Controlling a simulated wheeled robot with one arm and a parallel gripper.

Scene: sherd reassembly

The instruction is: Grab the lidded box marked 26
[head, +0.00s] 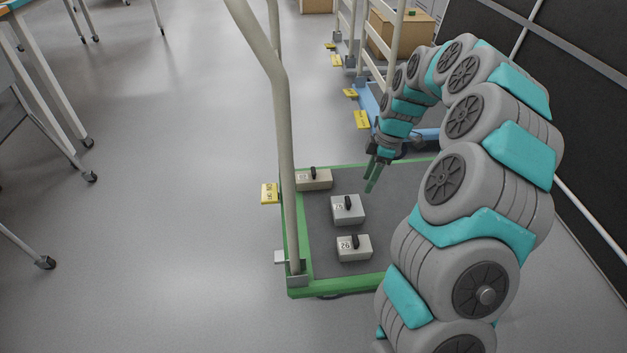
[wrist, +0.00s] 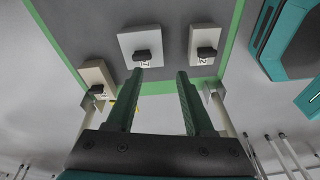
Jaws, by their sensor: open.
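The lidded box marked 26 (head: 354,248) is a pale grey box with a black lid handle, nearest the front of the green-edged cart in the head view. Its label appears upside down there. The right-hand box in the wrist view (wrist: 204,44) appears to be the same one. My gripper (head: 371,182) is open and empty, above the cart and beyond this box, to its upper right in the head view. In the wrist view its two fingers (wrist: 160,75) are apart, with nothing between them.
A similar grey box (head: 347,210) stands just beyond, and a beige box (head: 313,180) farther back by the left rail. The green cart (head: 300,268) has an upright pole (head: 283,150) at its left. A blue cart (head: 425,134) stands behind. Open floor lies left.

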